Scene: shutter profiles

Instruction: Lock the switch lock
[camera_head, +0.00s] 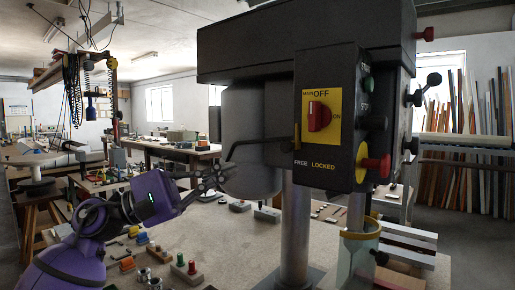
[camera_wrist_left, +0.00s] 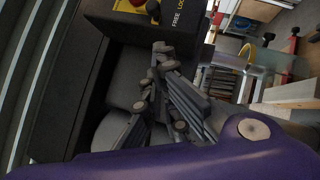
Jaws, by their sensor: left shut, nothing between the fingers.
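The dark switch box (camera_head: 335,115) of the drill press carries a red rotary switch (camera_head: 319,116) on a yellow plate marked MAIN, OFF and ON. Below it are the words FREE and LOCKED (camera_head: 323,167). A thin black bent lever (camera_head: 262,141) runs left from the box, above FREE, and bends down at its outer end. My left gripper (camera_head: 222,174) is shut and empty at that bent end; I cannot tell whether it touches. In the left wrist view its fingers (camera_wrist_left: 160,65) lie below the box (camera_wrist_left: 150,30). My right gripper is not in view.
A steel column (camera_head: 296,225) stands under the drill head, right of my left gripper. A red knob (camera_head: 376,165) sticks out at the box's right side. The bench (camera_head: 225,245) below bears several small switches and buttons.

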